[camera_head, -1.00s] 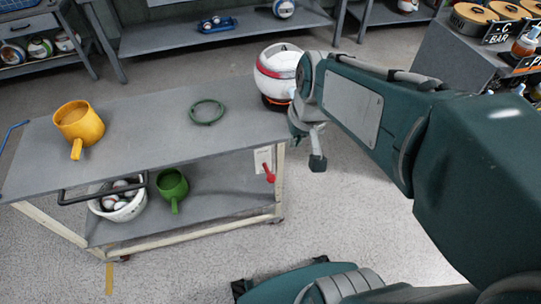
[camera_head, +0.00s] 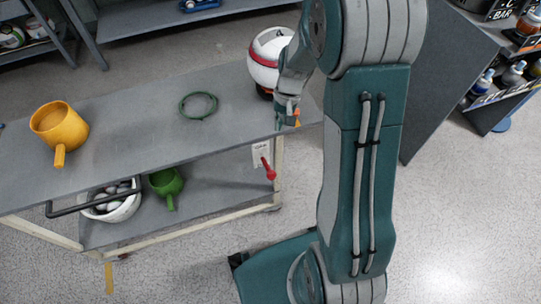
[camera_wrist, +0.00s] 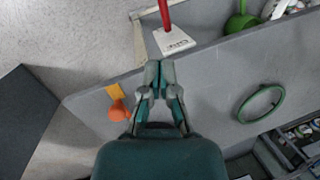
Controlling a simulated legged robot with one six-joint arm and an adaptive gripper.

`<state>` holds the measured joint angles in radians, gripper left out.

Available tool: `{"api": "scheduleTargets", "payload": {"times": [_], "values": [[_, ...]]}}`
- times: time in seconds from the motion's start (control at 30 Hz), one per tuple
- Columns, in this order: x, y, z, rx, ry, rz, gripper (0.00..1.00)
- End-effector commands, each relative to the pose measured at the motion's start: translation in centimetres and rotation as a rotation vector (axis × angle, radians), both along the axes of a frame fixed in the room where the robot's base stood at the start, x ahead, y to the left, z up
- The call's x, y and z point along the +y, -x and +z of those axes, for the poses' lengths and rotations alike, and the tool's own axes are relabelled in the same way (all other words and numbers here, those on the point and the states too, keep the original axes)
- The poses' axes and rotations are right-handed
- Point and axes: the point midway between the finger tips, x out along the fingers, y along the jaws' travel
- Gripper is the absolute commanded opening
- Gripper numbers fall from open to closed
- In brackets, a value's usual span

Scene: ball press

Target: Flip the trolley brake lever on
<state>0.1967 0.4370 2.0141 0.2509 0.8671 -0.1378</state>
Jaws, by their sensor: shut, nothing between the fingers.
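The trolley (camera_head: 120,128) is a grey two-shelf cart. Its brake lever (camera_head: 268,169) is a red handle slanting down and right from a white labelled plate (camera_head: 261,151) below the top's near right corner. In the wrist view, the red lever (camera_wrist: 164,13) rises from the white plate (camera_wrist: 174,41) at top centre, just beyond my fingertips. My gripper (camera_head: 287,121) is by the right end of the trolley top, above and right of the lever and apart from it. In the wrist view, the fingers of my gripper (camera_wrist: 159,72) are closed together and empty.
On the trolley top are a yellow mug (camera_head: 58,124), a green ring (camera_head: 198,105) and a white-red ball (camera_head: 266,55). Below are a green pot (camera_head: 167,183) and a white bowl (camera_head: 112,208) of balls. A dark shelf unit (camera_head: 445,75) stands right.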

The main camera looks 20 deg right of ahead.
Motion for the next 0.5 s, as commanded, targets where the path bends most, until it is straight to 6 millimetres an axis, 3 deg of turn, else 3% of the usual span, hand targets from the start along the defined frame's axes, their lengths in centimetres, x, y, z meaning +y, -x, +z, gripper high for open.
{"api": "scheduleTargets", "payload": {"times": [0.5], "values": [[0.06, 0.03, -1.21, 0.009, -0.005, -0.004, 0.00]]}}
